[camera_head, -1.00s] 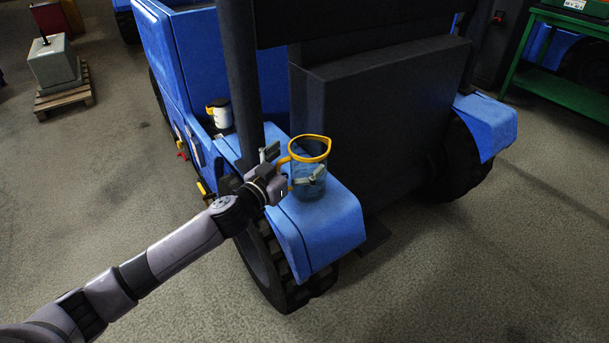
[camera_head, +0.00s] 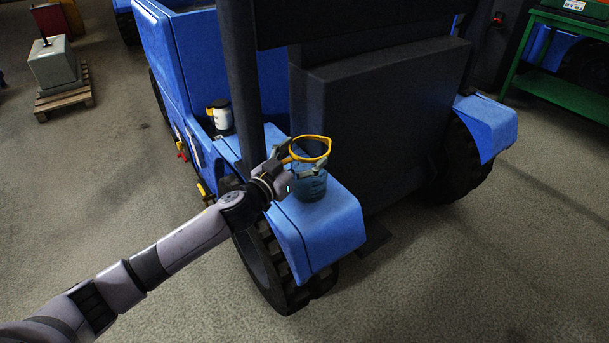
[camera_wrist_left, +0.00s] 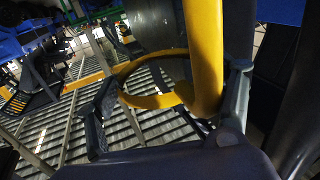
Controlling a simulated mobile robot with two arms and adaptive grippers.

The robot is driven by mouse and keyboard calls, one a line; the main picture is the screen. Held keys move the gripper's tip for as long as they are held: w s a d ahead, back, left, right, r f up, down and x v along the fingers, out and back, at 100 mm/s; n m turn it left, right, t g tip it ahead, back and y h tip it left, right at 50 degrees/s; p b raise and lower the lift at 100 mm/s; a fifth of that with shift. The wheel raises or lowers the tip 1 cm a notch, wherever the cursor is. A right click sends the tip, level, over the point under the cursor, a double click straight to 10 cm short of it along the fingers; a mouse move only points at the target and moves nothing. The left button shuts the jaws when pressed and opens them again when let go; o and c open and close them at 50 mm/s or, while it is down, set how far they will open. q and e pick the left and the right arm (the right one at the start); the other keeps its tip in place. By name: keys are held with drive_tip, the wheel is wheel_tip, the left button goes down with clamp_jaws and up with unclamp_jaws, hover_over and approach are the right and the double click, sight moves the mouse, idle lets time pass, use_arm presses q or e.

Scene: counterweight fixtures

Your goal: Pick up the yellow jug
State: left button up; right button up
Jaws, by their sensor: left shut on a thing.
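The yellow jug (camera_head: 311,185) has a clear body with a yellow rim and handle. It is upright at the blue fender (camera_head: 340,225) of the vehicle; I cannot tell whether its base touches. My left gripper (camera_head: 298,160) is shut on the jug from its handle side, with one finger across the front of the body. In the left wrist view the yellow handle (camera_wrist_left: 205,55) runs between the dark fingers (camera_wrist_left: 165,115), close to the right one. The exact contact is not clear. My right gripper is not in view.
A dark upright post (camera_head: 241,80) and a large black block (camera_head: 385,120) rise close behind the jug. A grey weight on a pallet (camera_head: 55,65) stands far left. The floor in front is clear.

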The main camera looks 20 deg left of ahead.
use_arm(q)
drive_tip(key=c, duration=0.8)
drive_tip(key=shift+r, duration=0.1)
